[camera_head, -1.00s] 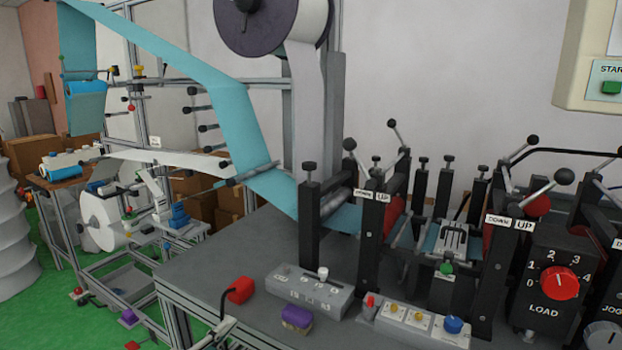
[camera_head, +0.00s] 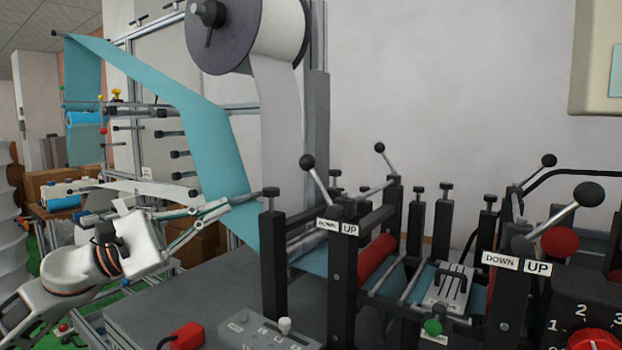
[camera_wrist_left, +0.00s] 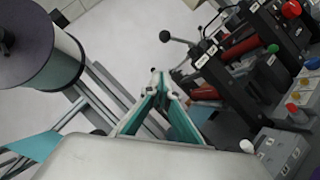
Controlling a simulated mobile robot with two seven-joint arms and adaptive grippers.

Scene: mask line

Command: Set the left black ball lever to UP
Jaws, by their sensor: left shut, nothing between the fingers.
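The left black ball lever (camera_head: 307,161) stands on the black frame with a DOWN/UP label (camera_head: 336,227) at its front. Its rod leans left, toward the DOWN side. In the left wrist view the lever's ball (camera_wrist_left: 165,36) shows beyond the fingertips. My left gripper (camera_head: 222,205) is left of the lever and apart from it, in front of the teal web. In the left wrist view its teal-sided fingers (camera_wrist_left: 160,82) come together at the tips, shut and empty. My right gripper is not in view.
A second black ball lever (camera_head: 588,194) at the right leans right, toward UP on its own label. Another ball lever (camera_head: 380,148) stands behind the left one. A black-capped post (camera_head: 271,240) rises between gripper and lever. A red box (camera_head: 184,336) lies on the table.

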